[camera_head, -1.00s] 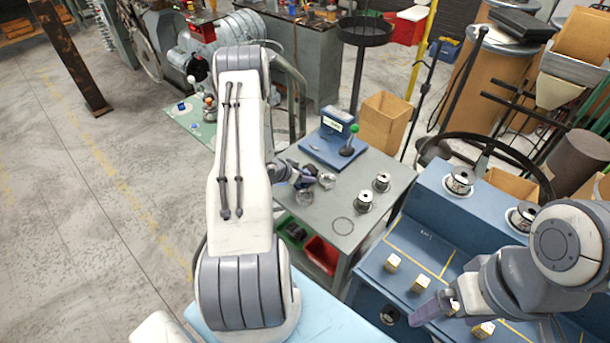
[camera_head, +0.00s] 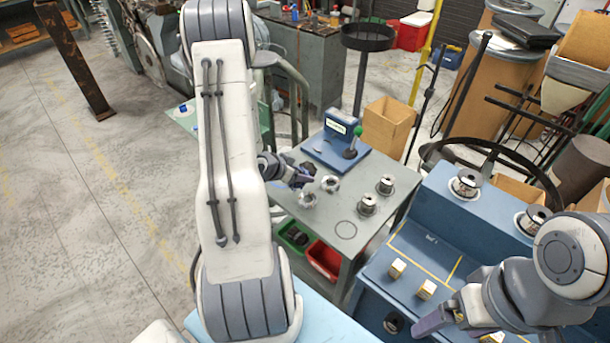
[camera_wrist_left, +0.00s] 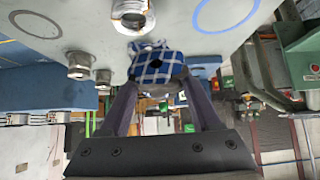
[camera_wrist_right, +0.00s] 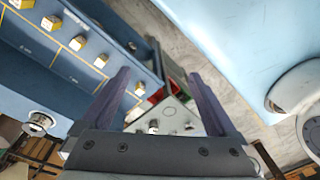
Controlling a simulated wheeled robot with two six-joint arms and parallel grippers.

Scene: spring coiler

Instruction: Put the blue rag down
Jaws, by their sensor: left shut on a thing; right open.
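The blue rag (camera_wrist_left: 158,66), a blue and white checked cloth, is bunched between the fingertips of my left gripper (camera_wrist_left: 158,88) in the left wrist view. The grey table top (camera_wrist_left: 185,22) is close to the rag; I cannot tell whether they touch. In the head view my left gripper (camera_head: 292,175) is over the left part of the grey table (camera_head: 320,222), and the rag is not clearly visible there. My right gripper (camera_wrist_right: 165,95) is open and empty in the right wrist view. In the head view it (camera_head: 432,320) is over the blue bench at lower right.
Metal rings (camera_head: 330,184) and spools (camera_head: 367,204) stand on the table near my left gripper. A blue device with a green-knobbed lever (camera_head: 348,142) is at its back. A drawn blue circle (camera_wrist_left: 226,10) shows on the table. The blue bench (camera_head: 425,255) bears several small blocks.

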